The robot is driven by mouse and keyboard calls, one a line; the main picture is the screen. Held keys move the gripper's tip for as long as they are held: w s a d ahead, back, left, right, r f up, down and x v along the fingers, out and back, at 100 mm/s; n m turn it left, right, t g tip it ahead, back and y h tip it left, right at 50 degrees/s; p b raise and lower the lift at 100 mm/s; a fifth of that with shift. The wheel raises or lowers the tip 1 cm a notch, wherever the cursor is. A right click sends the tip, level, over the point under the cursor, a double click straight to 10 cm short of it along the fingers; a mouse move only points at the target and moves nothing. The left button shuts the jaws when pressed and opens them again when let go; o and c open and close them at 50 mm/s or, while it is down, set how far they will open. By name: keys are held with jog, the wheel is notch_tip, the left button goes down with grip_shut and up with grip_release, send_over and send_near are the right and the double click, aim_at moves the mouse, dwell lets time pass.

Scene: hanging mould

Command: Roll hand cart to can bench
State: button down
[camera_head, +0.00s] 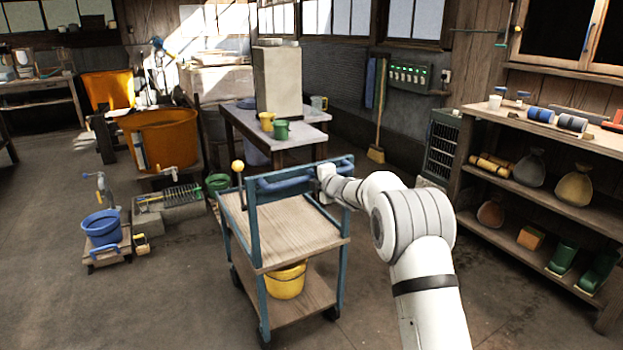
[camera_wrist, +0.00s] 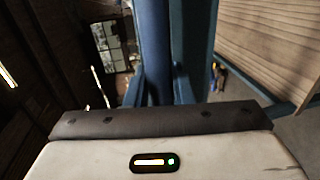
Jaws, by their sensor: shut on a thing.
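The hand cart (camera_head: 290,230) stands in the middle of the floor, with a blue frame and two wooden shelves. My gripper (camera_head: 325,180) is at the right end of its blue push handle and is shut on it. In the wrist view the handle (camera_wrist: 155,50) runs up from my gripper (camera_wrist: 160,108), and the cart's wooden shelf (camera_wrist: 265,40) shows at upper right. The fingertips are mostly hidden. A yellow bucket (camera_head: 285,282) sits on the lower shelf; the top shelf is empty. Behind the cart is a bench (camera_head: 297,143) with a yellow can (camera_head: 267,122) and a green can (camera_head: 281,131).
A tall grey block (camera_head: 278,80) stands on that bench. Wooden shelving (camera_head: 560,135) lines the right side. A grated block (camera_head: 168,205), a green bucket (camera_head: 218,183) and a low stand with a blue bucket (camera_head: 103,228) are left of the cart. The floor at front left is clear.

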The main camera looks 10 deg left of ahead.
jog(key=shift+r, duration=0.2)
jog(key=c, duration=1.4)
grip_release()
jog(key=shift+w+f, duration=0.2)
jog(key=shift+w, duration=0.05)
jog(key=shift+c, duration=0.2)
jog(key=shift+o, duration=0.7)
jog(key=shift+s+a, duration=0.1)
jog(key=v, duration=0.8)
